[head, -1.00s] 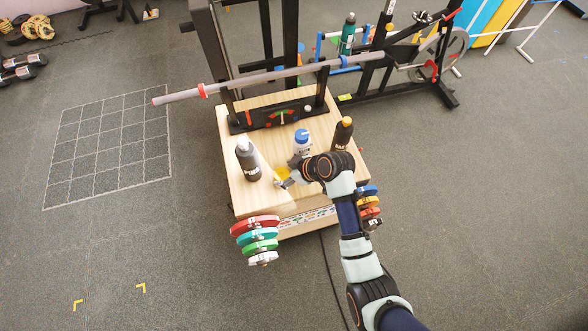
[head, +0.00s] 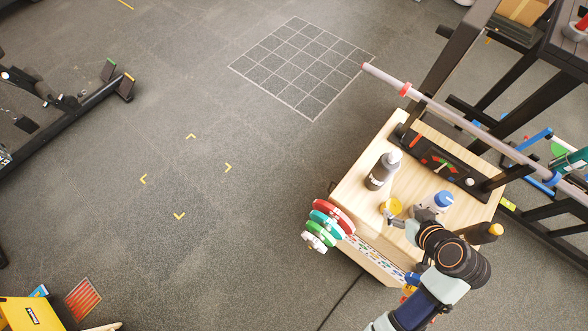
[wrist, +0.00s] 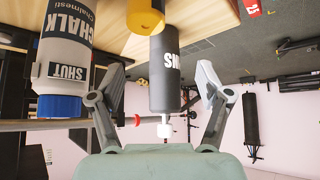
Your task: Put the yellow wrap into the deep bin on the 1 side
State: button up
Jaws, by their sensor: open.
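The yellow wrap (head: 390,208) is a small yellow roll on the wooden table top (head: 352,190), between the grey bottle and the blue-capped bottle. It also shows at the top of the wrist view (wrist: 146,16), which is upside down. My gripper (head: 391,219) is close beside the wrap. In the wrist view my gripper (wrist: 161,68) has its two fingers wide apart, with the wrap beyond the fingertips and nothing held. I cannot pick out a deep bin or a 1 mark for certain.
A barbell (head: 450,113) crosses behind. Coloured plates (head: 325,222) hang at the table's corner. A yellow box-like object (head: 25,314) is at lower left. The floor between is clear.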

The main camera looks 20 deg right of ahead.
jog(key=w+a+r+n+t, duration=0.1)
jog(key=w+a+r, duration=0.5)
jog(key=a, duration=0.4)
jog(key=w+a+r+n+t, duration=0.1)
jog(key=w+a+r, duration=0.45)
jog(key=a, duration=0.35)
jog(key=a+r+t, duration=0.1)
jog(key=a+r, duration=0.3)
jog(key=a, duration=0.3)
jog(key=a+r+t+y, duration=0.1)
jog(key=a+r+t, duration=0.1)
jog(key=a+r, duration=0.2)
jog(key=a, duration=0.3)
jog(key=shift+s+a+r, duration=0.25)
jog(key=shift+a, duration=0.1)
jog(key=shift+o, duration=0.7)
jog(key=shift+m, duration=0.3)
